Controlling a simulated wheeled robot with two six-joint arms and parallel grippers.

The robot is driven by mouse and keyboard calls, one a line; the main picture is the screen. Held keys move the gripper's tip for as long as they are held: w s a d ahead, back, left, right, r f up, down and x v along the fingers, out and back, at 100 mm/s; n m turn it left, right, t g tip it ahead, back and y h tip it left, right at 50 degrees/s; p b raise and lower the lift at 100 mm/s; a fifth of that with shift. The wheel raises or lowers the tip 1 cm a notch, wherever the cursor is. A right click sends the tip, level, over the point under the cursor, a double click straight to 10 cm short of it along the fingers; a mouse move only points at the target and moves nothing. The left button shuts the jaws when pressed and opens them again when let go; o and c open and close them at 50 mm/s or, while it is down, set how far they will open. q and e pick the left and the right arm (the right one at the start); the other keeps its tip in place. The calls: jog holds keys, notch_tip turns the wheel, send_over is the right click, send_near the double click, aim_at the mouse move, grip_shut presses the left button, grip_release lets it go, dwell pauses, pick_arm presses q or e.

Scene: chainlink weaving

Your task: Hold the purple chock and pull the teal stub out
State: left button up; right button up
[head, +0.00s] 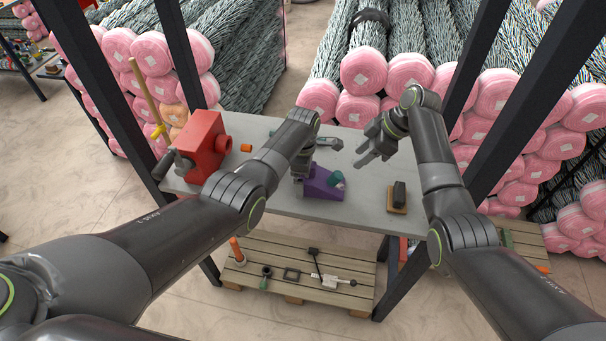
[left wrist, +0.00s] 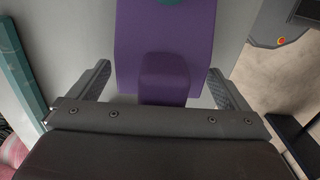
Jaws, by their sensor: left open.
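The purple chock (head: 322,191) sits on the grey table, with the teal stub (head: 336,178) in its top right part. My left gripper (head: 301,190) is at the chock's left end. In the left wrist view the open fingers (left wrist: 164,85) stand on either side of the chock (left wrist: 165,40), with gaps on both sides. Only a bit of the teal stub (left wrist: 168,2) shows at that view's top edge. My right gripper (head: 364,158) is open and empty, above the table to the right of and beyond the stub.
A red vise-like block (head: 204,147) stands at the table's left, with a small orange piece (head: 246,148) beside it. A black block on a tan base (head: 397,207) is at the right. Dark frame posts rise at both sides. A wooden shelf (head: 320,262) with tools lies below.

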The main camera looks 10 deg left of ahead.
pick_arm(q)
jog(key=c, duration=0.3)
dwell(0.7)
jog(key=shift+c, duration=0.2)
jog(key=c, duration=1)
jog(key=shift+o, duration=0.2)
